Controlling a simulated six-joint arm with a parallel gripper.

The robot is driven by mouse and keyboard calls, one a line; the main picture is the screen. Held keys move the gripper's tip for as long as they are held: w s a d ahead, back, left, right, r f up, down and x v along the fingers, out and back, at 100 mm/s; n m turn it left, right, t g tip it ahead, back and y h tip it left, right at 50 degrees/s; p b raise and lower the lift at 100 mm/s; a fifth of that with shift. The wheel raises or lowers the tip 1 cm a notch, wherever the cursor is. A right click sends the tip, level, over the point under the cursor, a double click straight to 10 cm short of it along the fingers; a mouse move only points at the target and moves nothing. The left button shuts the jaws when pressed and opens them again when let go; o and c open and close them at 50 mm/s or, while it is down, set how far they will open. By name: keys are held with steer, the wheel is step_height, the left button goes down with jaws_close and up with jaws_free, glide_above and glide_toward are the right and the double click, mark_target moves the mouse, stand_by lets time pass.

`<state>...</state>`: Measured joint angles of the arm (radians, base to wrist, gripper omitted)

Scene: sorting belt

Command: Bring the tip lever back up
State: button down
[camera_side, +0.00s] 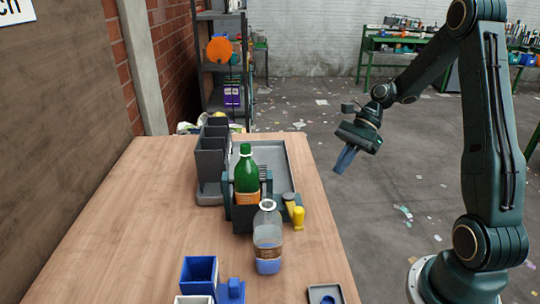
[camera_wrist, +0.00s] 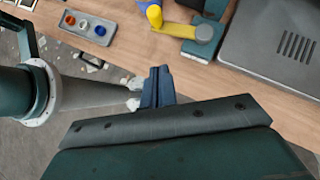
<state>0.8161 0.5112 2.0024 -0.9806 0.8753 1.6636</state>
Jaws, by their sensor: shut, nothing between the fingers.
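The tip lever (camera_side: 298,216) is yellow with a rounded knob and a grey pivot. It sits at the right side of the dark cradle (camera_side: 244,222), its knob nearer the camera and lower in the picture than its pivot. In the wrist view the lever (camera_wrist: 175,29) runs left from its round grey pivot to the knob. A green bottle (camera_side: 247,178) with an orange label stands in the cradle. My gripper (camera_side: 345,160) is shut and empty, off the table's right edge and well clear of the lever. Its closed fingers (camera_wrist: 157,85) point toward the table in the wrist view.
A grey tray (camera_side: 279,155) and dark bins (camera_side: 209,160) stand behind the cradle. A clear bottle (camera_side: 268,240) stands in front of it. Blue holders (camera_side: 199,272) are at the near left. A button panel (camera_wrist: 87,27) lies near the table edge. The space between gripper and lever looks open.

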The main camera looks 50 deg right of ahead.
mark_target(293, 204)
steer(key=shift+s+d+y, duration=0.25)
steer(key=shift+d+y, duration=0.05)
steer(key=shift+d, duration=0.1)
steer(key=a+r+x, duration=0.2)
steer(key=x, duration=1)
steer(key=shift+w+a+f, duration=0.2)
steer(key=shift+w+a, duration=0.1)
steer(key=shift+w, duration=0.1)
